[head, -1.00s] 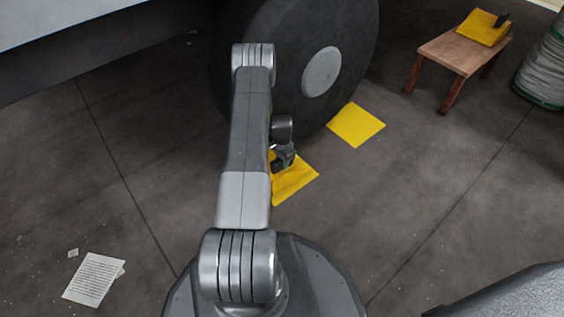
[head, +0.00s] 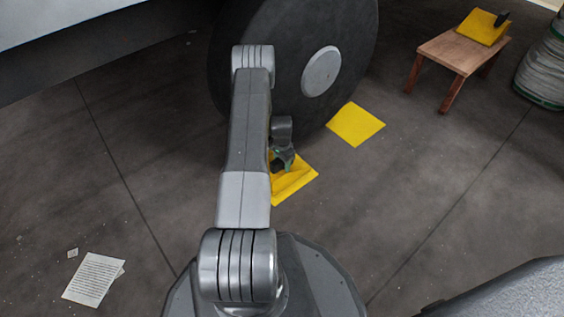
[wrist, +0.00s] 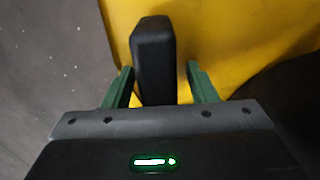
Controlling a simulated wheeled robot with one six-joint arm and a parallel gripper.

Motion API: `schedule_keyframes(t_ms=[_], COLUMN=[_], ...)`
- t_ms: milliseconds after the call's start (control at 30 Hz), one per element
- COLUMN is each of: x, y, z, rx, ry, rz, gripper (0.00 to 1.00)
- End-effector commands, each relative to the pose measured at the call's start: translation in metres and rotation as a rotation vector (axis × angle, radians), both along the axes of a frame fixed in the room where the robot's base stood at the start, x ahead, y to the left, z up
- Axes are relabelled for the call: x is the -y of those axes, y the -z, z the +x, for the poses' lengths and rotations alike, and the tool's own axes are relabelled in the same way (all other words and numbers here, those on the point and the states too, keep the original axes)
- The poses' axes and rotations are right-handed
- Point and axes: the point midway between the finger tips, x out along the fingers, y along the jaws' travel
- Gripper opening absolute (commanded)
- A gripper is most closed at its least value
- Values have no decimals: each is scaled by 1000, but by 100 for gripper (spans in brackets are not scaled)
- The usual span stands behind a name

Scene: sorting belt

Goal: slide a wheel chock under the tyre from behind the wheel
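A yellow wheel chock (head: 297,184) lies on the floor near the dark tyre (head: 262,45), partly hidden by my arm in the head view. Its yellow surface (wrist: 235,45) fills much of the wrist view, and its black handle (wrist: 153,60) stands between my fingers. My gripper (wrist: 160,84) is open around the handle, with a visible gap on the right side and the left finger very close to it. In the head view my gripper (head: 282,165) is down at the chock. The contact between tyre and chock is hidden.
A yellow square piece (head: 356,124) lies on the floor right of the wheel. A wooden stool (head: 450,55) at the upper right bears another yellow chock (head: 480,28) with a black handle. Papers (head: 95,278) lie at the lower left. The floor at right centre is clear.

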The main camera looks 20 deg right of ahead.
Motion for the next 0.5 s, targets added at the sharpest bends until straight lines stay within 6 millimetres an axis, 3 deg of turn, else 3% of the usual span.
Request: schedule_keyframes(t_ms=[267, 500], x=[0, 0], y=[-8, -58], z=[-1, 0], rx=[-4, 0], ry=[1, 0], rz=[2, 0], gripper=[52, 52])
